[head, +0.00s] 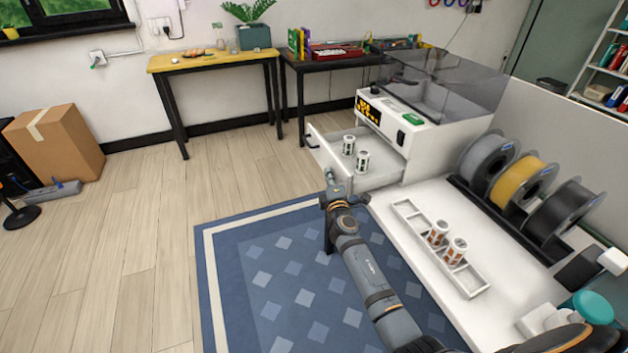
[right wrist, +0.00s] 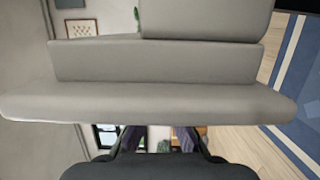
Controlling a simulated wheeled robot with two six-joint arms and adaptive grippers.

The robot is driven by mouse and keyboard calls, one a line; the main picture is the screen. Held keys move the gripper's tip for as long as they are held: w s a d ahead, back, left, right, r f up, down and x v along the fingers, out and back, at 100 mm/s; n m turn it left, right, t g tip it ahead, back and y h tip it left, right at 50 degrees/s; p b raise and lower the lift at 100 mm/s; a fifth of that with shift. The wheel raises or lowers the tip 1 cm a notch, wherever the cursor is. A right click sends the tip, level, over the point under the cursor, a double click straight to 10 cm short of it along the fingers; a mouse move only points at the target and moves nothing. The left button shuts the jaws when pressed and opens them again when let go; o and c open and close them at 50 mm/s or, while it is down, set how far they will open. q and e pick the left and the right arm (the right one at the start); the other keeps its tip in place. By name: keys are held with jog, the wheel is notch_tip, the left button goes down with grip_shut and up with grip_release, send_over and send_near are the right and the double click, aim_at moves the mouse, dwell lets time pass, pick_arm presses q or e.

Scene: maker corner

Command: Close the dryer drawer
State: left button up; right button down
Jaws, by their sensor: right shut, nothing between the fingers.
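The filament dryer (head: 408,135) is a white box with a dark see-through lid and a lit orange display, at the upper right in the head view. Its white drawer (head: 384,181) stands pulled out toward the left, with two white-and-dark canisters (head: 362,161) upright inside. My right gripper (head: 329,175) is shut and empty, close to the near end of the drawer front. Whether it touches the drawer is unclear. In the right wrist view pale grey panels (right wrist: 150,100), apparently the drawer, fill much of the picture. My left gripper is not in view.
A white bench top (head: 425,290) right of my arm bears a white rack (head: 408,212) with two orange-and-white canisters (head: 455,251). Filament spools (head: 520,186) stand behind it. A blue rug (head: 235,270) covers the floor left of my arm. The floor left of the drawer is clear.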

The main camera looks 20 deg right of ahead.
aim_at(370, 173)
jog(key=d, duration=0.4)
jog(key=d+b, duration=0.1)
jog(key=d, duration=0.4)
jog(key=d+b, duration=0.1)
jog(key=d, duration=0.4)
jog(key=shift+w+d+f, duration=0.1)
jog(key=shift+w+d, duration=0.05)
jog(key=shift+w, duration=0.1)
jog(key=shift+d, duration=0.7)
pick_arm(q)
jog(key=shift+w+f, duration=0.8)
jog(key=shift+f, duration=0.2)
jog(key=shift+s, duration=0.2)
